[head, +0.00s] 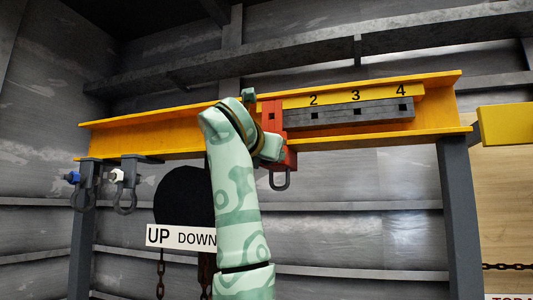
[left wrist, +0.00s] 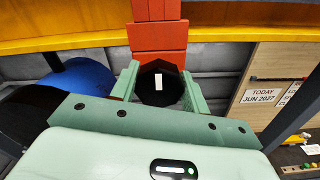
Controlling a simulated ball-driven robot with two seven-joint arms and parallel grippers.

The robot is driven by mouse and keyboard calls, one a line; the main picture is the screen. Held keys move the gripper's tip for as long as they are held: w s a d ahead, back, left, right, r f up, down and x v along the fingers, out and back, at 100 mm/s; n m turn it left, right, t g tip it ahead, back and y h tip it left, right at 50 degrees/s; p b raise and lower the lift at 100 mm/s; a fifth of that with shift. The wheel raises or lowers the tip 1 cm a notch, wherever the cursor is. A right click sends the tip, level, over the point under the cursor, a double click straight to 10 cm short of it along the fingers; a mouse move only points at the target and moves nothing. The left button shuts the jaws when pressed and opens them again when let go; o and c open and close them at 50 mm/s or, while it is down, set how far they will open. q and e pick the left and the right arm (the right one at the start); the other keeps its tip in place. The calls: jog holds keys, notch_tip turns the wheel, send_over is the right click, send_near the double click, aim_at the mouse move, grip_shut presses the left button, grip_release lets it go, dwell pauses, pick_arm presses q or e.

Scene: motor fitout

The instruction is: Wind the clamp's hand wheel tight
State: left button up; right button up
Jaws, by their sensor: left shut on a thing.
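The red clamp (head: 290,157) sits on the yellow beam, near the left end of its numbered strip, with a grey shackle (head: 280,181) hanging below. In the left wrist view the red clamp body (left wrist: 157,38) is straight ahead. Its black hand wheel (left wrist: 150,89), with a white mark, is between the two green fingers of my left gripper (left wrist: 160,95), which is shut on it. In the head view my left gripper (head: 271,148) is at the clamp, and my arm hides the wheel. My right gripper is not in view.
The yellow beam (head: 370,130) stands on grey posts (head: 455,210). Grey clamps with a blue wheel (head: 71,178) and a white wheel (head: 116,176) hang at its left end. An UP/DOWN sign (head: 180,236) and chains are below.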

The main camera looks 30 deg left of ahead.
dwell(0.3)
pick_arm(q)
jog(key=o, duration=1)
jog(key=shift+w, duration=0.1)
jog(key=shift+b+v, duration=3.55)
jog(key=shift+v, duration=4.65)
jog(key=shift+a+f, duration=0.1)
